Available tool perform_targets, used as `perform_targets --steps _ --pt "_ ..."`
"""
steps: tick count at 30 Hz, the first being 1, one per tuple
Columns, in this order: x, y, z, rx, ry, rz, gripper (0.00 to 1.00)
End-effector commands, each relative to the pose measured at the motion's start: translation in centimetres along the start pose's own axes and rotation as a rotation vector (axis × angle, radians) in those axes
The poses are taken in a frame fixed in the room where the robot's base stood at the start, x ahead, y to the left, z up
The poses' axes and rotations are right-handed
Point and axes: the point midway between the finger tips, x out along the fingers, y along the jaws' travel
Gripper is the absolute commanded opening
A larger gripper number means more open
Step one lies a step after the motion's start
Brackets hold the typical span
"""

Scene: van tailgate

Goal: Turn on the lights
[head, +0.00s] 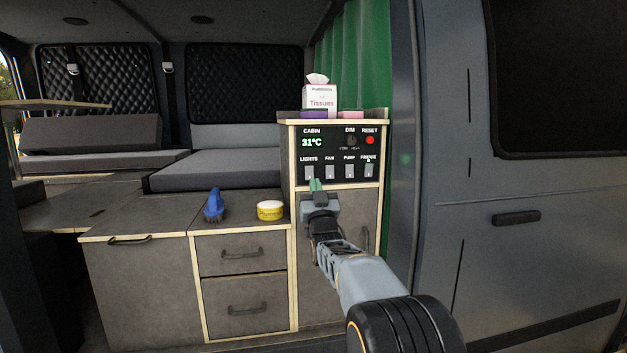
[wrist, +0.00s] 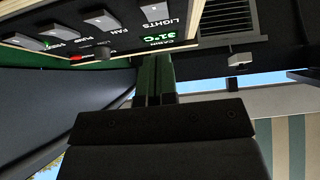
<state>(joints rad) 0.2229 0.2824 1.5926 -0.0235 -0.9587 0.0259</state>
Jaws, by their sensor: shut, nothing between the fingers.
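The black control panel (head: 340,143) stands at the end of the cabinet. Its white LIGHTS switch (head: 309,172) is leftmost in a row with the FAN (head: 329,172), PUMP (head: 349,172) and FRIDGE (head: 368,172) switches. In the wrist view the LIGHTS switch (wrist: 158,12) is at the top edge. My gripper (head: 316,184) is shut and empty, its greenish fingertips just below and slightly right of the LIGHTS switch in the head view. In the wrist view my gripper (wrist: 154,62) points toward the panel; I cannot tell whether it touches. The ceiling lamps (head: 202,20) look dark.
A CABIN display (head: 312,142) reads 31°C, beside a DIM knob (head: 351,141) and red RESET button (head: 370,140). A green light shows above FRIDGE. A tissue box (head: 320,99) stands on top.

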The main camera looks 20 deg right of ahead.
Motion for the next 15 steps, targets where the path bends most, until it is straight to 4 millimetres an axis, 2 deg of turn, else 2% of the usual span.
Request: perform_targets --steps 1,6,15 --pt "0.9 0.0 -0.1 0.0 0.001 0.0 0.0" --pt "2.3 0.0 1.7 0.0 -0.002 0.0 0.0" --pt "3.3 0.0 2.8 0.0 0.0 0.0 0.0"
